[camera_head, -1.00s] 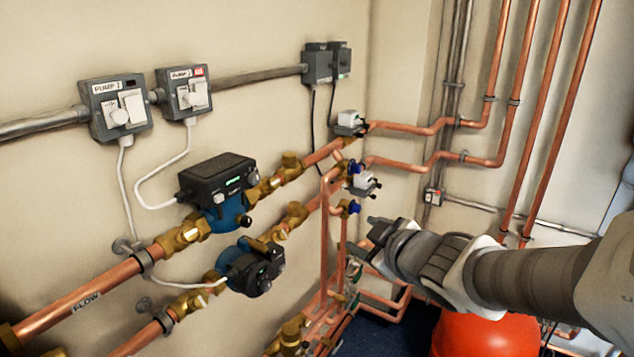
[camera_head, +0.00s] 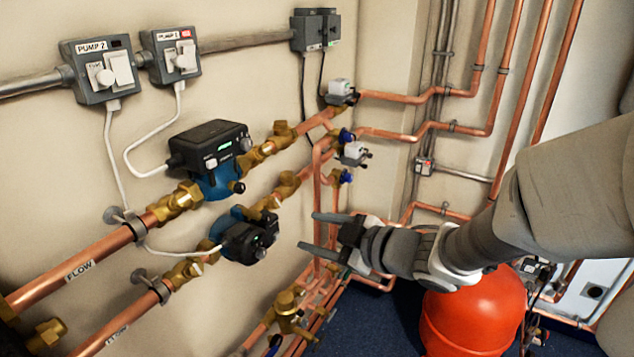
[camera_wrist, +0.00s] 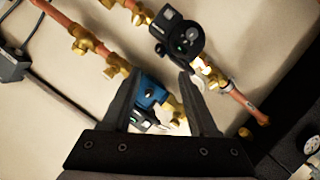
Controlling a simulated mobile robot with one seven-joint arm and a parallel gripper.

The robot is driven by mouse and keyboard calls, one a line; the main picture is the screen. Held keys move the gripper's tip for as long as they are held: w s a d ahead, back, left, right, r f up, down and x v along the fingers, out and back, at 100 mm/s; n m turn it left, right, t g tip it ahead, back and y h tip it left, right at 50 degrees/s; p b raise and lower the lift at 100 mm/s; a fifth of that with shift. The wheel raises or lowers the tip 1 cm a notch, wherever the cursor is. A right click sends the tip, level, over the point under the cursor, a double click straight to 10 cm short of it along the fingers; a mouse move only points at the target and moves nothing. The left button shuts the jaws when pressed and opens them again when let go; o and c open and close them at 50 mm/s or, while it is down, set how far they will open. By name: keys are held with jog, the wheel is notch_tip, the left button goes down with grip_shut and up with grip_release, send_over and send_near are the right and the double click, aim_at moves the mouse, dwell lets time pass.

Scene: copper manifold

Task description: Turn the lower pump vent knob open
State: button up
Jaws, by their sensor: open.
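The lower pump (camera_head: 245,238) has a blue body and a rounded black head, on the lower copper pipe along the wall. A small dark knob (camera_head: 261,253) shows on its front; I cannot tell if this is the vent knob or how it is turned. My gripper (camera_head: 310,232) is to the right of this pump, open and empty, fingers pointing left, apart from it. In the wrist view the black rounded head, likely the lower pump (camera_wrist: 178,38), lies beyond the open fingertips (camera_wrist: 160,75). A blue body (camera_wrist: 148,92) shows between the fingers.
The upper pump (camera_head: 212,150) with its black box sits above. Copper pipes and valves (camera_head: 318,190) stand right behind my gripper. A brass valve (camera_head: 288,305) is below it. A red vessel (camera_head: 475,310) stands under my arm. Switch boxes (camera_head: 95,70) and cables are at upper left.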

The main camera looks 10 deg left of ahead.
aim_at(268, 220)
jog(key=b+x, duration=0.1)
jog(key=x, duration=1.1)
jog(key=shift+w+a, duration=0.15)
jog(key=shift+a, duration=0.1)
grip_shut()
